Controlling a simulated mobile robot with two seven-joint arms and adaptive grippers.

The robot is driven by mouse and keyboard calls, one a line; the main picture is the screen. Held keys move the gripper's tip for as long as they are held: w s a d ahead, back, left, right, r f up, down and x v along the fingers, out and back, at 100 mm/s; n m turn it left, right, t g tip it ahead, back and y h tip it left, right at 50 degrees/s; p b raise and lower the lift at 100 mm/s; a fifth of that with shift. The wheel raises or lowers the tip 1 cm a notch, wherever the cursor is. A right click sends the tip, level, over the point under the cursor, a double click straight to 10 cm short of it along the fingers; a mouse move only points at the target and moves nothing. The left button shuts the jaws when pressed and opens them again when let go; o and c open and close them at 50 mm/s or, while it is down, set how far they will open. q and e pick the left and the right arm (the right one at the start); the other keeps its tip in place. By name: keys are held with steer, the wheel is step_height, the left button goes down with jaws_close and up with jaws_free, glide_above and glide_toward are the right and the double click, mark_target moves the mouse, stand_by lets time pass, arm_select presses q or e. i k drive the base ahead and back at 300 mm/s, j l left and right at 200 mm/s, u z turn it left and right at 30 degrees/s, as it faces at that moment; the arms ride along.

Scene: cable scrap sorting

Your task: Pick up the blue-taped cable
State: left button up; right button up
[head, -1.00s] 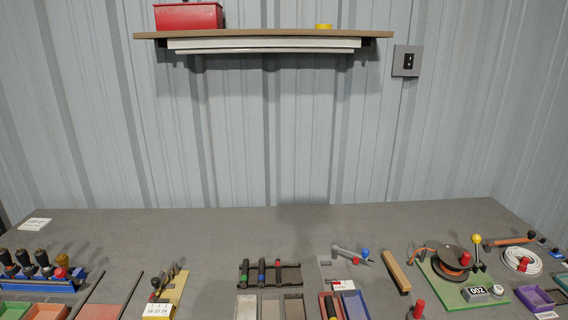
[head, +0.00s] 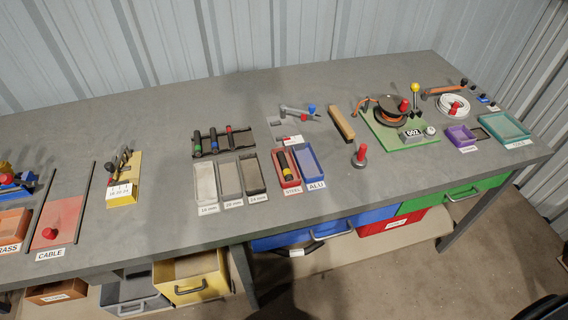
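Several dark rods with coloured bands lie in a black rack (head: 238,152) at the middle of the bench. The one with a blue band, which looks like the blue-taped cable (head: 214,141), lies between a green-banded piece (head: 197,146) and a red-banded piece (head: 230,138). A dark piece with a yellow part (head: 284,165) lies in the red tray labelled STEEL (head: 292,184). Neither of my grippers shows in the head view.
A green board (head: 380,136) with a cable reel stands to the right. An orange CABLE mat (head: 60,222) lies left. The grey bench (head: 150,230) has free room between.

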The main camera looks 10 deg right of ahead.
mark_target(212, 130)
steer(key=j+z, duration=0.6)
steer(key=z, duration=0.2)
steer(key=j+z, duration=0.35)
